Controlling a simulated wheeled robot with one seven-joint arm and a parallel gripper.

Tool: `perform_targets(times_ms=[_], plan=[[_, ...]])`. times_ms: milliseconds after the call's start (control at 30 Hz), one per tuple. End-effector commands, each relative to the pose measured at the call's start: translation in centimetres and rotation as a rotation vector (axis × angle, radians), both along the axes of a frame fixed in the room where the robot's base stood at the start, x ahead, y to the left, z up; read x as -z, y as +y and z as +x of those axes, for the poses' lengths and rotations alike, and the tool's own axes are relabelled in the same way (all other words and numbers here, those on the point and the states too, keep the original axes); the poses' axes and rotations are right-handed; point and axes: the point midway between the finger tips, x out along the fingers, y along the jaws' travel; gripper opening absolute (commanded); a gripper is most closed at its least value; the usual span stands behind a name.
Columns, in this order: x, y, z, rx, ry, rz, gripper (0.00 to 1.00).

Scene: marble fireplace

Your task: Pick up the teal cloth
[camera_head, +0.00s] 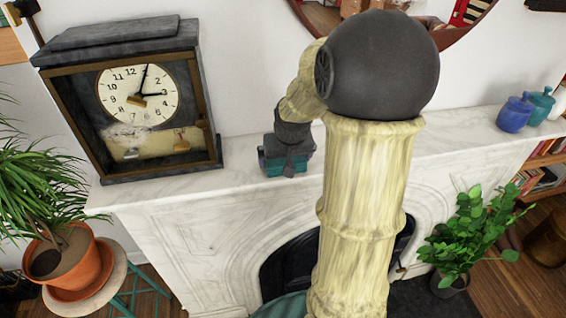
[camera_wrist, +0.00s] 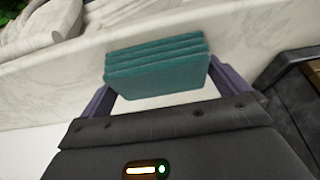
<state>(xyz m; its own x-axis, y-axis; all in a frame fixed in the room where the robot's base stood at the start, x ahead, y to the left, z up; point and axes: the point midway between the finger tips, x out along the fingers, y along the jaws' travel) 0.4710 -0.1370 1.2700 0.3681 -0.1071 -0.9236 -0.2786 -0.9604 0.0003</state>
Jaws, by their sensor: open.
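The teal cloth (camera_wrist: 158,70) is a folded stack of several layers on the white marble mantel. In the wrist view it lies between the two purple fingers of my gripper (camera_wrist: 155,92), which is open around it. I cannot tell whether either finger touches the cloth. In the head view my gripper (camera_head: 286,166) is low over the mantel, right of the clock, and the cloth (camera_head: 287,167) is partly hidden by it.
A dark mantel clock (camera_head: 135,98) stands close on the left. Blue (camera_head: 515,113) and teal (camera_head: 541,103) jars stand at the far right of the mantel (camera_head: 235,183). A round mirror hangs behind my arm. Potted plants stand below at left (camera_head: 68,258) and right (camera_head: 465,235).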

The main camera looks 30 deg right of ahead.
Motion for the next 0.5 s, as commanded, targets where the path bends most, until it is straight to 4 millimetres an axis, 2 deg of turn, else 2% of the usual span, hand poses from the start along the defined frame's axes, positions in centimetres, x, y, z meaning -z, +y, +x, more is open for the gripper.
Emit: perform_targets(times_ms=[100,233,267,500], plan=[[-0.01,0.05,0.02,-0.001,0.000,0.000,1.00],[-0.02,0.08,0.02,-0.002,0.000,0.000,0.74],[-0.02,0.09,0.03,-0.002,0.000,0.000,0.72],[-0.08,0.09,0.04,-0.002,-0.001,0.000,0.72]])
